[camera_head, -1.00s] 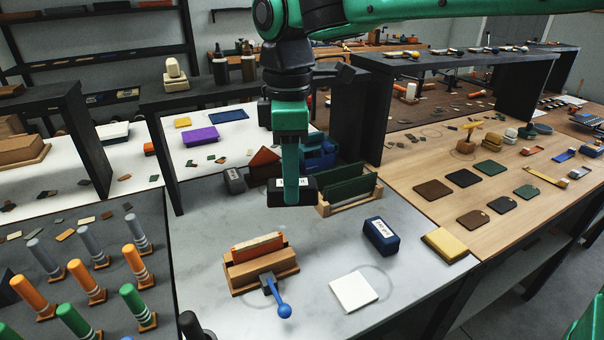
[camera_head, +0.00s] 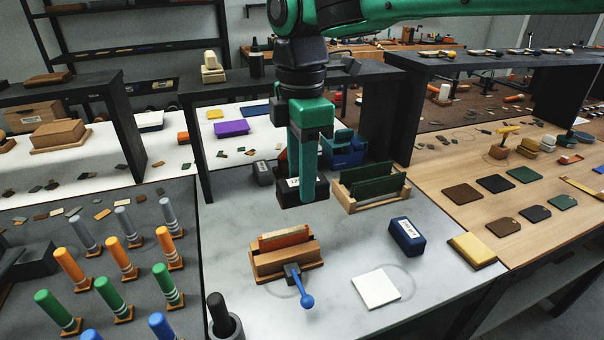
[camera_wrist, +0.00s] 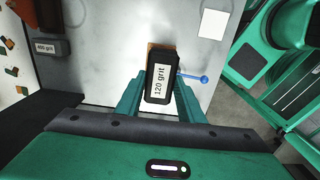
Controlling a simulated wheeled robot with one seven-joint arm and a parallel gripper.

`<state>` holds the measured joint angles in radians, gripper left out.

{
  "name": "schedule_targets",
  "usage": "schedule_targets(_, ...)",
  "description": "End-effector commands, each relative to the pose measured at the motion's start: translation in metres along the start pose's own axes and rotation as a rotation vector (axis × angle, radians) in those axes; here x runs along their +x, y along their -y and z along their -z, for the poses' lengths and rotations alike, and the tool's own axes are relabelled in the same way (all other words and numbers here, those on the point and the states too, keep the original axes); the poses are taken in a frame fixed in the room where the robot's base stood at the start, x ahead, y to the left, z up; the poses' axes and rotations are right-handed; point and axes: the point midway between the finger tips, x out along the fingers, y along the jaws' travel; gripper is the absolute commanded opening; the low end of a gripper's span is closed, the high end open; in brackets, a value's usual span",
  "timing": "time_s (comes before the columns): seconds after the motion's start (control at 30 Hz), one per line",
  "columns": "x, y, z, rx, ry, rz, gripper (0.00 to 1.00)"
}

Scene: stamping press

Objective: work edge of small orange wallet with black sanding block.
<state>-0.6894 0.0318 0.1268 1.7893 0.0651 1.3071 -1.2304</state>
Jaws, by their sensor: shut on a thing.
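The small orange wallet (camera_head: 285,237) stands edge up in a wooden clamp (camera_head: 287,262) with a blue-knobbed lever (camera_head: 304,298). My gripper (camera_head: 303,195) is shut on the black sanding block (camera_head: 320,188), held in the air behind the clamp in the head view. In the wrist view the block (camera_wrist: 152,97), labelled "120 grit", sits between the two green fingers and hides most of the clamp and wallet. The block and wallet look apart.
A blue block (camera_head: 407,236), a white square (camera_head: 376,289) and a yellow block (camera_head: 472,250) lie right of the clamp. A wooden rack with green panels (camera_head: 370,184), a grey block (camera_head: 262,172) and a blue bin (camera_head: 346,150) stand behind. A dark upright cylinder (camera_head: 221,315) stands front left.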

Motion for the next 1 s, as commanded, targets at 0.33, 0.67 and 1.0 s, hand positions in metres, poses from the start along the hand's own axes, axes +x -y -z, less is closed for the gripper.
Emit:
schedule_targets(0.33, 0.012, 0.000, 0.000, 0.001, 0.001, 0.002, 0.03)
schedule_targets(0.67, 0.044, 0.000, 0.001, 0.001, 0.002, 0.004, 0.03)
schedule_targets(1.0, 0.054, 0.000, 0.001, 0.001, 0.001, 0.003, 0.03)
